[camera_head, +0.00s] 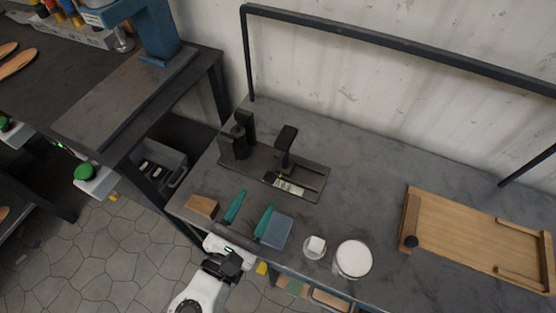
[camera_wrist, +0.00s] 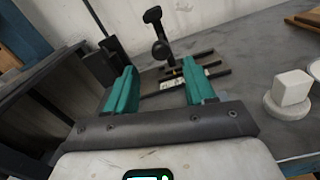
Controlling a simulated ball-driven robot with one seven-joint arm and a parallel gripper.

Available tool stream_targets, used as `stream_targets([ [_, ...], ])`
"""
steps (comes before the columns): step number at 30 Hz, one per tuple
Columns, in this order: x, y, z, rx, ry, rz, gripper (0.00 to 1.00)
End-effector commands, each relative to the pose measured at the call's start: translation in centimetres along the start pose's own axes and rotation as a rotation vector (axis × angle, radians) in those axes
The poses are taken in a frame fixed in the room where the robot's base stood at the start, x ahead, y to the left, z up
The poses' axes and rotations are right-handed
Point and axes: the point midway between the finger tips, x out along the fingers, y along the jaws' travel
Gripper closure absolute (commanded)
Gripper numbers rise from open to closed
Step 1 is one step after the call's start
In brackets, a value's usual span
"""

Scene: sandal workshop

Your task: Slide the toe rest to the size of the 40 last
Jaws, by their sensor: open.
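A black fixture (camera_head: 240,163) stands on the grey bench in the head view, with dark posts at its left end. The toe rest (camera_head: 286,137), a black upright with a padded head, stands near the middle of the fixture beside a pale scale strip (camera_head: 290,187). In the wrist view the toe rest (camera_wrist: 154,22) rises beyond my fingers. My gripper (camera_head: 254,199) has teal fingers, open and empty, in front of the fixture on the near side. It shows in the wrist view too (camera_wrist: 160,66). No last marked 40 can be made out, and the scale figures are too small to read.
A brown block (camera_head: 202,207), a blue-grey block (camera_head: 277,231), a white cube on a round base (camera_head: 316,246) and a white round pot (camera_head: 353,260) stand along the near edge. A wooden tray (camera_head: 470,238) lies at right. The bench behind the pot is clear.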

Motion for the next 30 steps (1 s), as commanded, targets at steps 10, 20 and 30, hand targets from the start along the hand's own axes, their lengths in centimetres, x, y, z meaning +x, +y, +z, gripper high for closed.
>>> stream_targets([
  [10, 6.1, -0.1, 0.1, 0.002, 0.0, -0.006, 0.46],
  [20, 9.8, -0.1, 0.0, 0.002, 0.001, -0.004, 0.46],
  [30, 10.1, -0.1, 0.0, 0.002, 0.001, -0.002, 0.46],
])
